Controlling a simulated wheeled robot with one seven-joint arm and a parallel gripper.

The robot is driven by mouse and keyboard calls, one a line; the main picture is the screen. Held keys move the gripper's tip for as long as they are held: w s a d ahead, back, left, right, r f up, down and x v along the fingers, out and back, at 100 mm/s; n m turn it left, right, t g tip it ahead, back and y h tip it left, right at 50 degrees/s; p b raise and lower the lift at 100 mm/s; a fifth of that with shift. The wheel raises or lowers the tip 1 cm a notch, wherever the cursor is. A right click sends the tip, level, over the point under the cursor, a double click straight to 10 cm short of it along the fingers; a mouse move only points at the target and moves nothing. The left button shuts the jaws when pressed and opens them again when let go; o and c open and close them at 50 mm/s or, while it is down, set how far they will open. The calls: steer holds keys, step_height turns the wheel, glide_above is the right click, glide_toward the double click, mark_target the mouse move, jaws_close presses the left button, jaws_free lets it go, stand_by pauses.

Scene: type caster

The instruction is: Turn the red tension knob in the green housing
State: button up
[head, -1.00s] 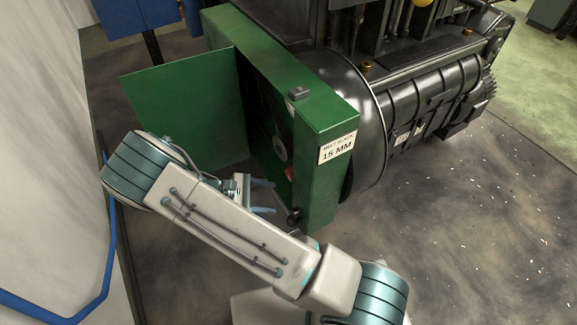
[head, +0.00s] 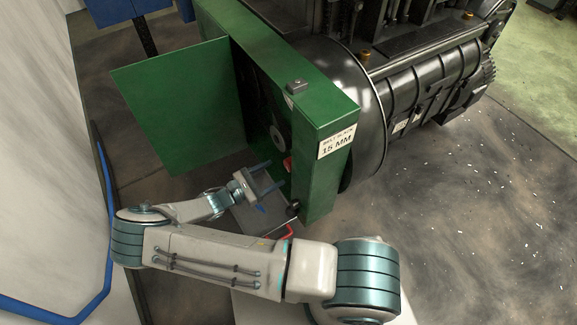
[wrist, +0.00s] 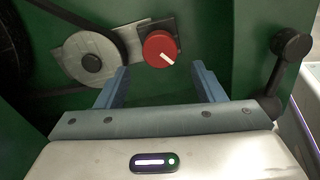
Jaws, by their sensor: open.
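The red tension knob (wrist: 159,48) with a white pointer line sits on a dark mount inside the green housing (head: 330,115). In the head view only a small red part of the knob (head: 288,165) shows past the housing's edge. My gripper (head: 274,175) is open and empty at the housing's open side. In the wrist view its two blue fingers (wrist: 160,80) point toward the housing interior, with the knob between and beyond their tips. The knob's pointer line slants down to the right. I see no contact between fingers and knob.
A grey pulley (wrist: 92,58) with a belt lies left of the knob. A black ball-ended lever (wrist: 284,72) stands to the right. The housing's green door (head: 180,105) hangs open at left. A black engine (head: 420,90) is behind. A grey box-like surface (head: 245,215) lies below my gripper.

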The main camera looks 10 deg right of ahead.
mark_target(286, 167)
steer(key=b+x, duration=0.1)
steer(key=x, duration=0.6)
steer(key=c, duration=1)
